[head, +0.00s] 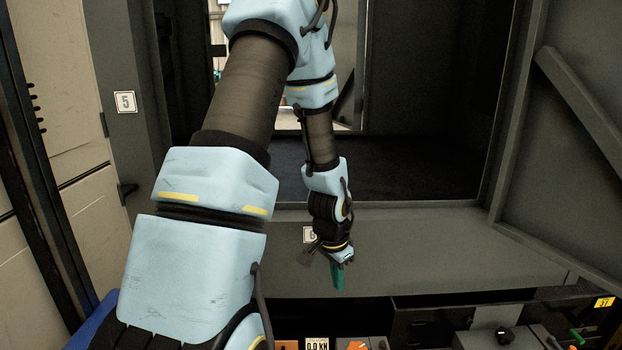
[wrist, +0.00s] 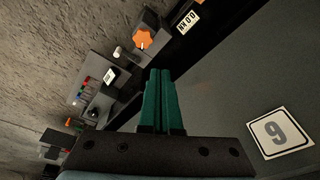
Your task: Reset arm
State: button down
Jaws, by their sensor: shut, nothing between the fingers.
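My arm, light blue with dark joints, reaches forward and down across the head view. My gripper (head: 338,277) points down in front of the grey enclosure's lower front panel (head: 420,245). In the wrist view its two green fingers (wrist: 162,75) lie side by side, shut, with nothing between them. The fingers appear apart from the panel and the controls below.
A dark open enclosure bay (head: 425,165) lies behind the arm. Below are a force display (head: 317,344), an orange knob (wrist: 144,39) and a control box (head: 500,338). A label plate (wrist: 280,132) is on the panel. A beige cabinet (head: 60,110) stands left.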

jog(key=s+a+r+n+y, duration=0.1)
jog(key=s+a+r+n, duration=0.35)
jog(key=a+r, duration=0.25)
jog(key=s+a+r+n, duration=0.3)
jog(key=a+r+n, duration=0.2)
jog(key=a+r, duration=0.15)
notch_tip(320, 180, up, 21)
jog(key=p, duration=2)
jog(key=shift+s+r, duration=0.15)
jog(key=shift+s, duration=0.25)
jog(key=c, duration=1.6)
grip_release()
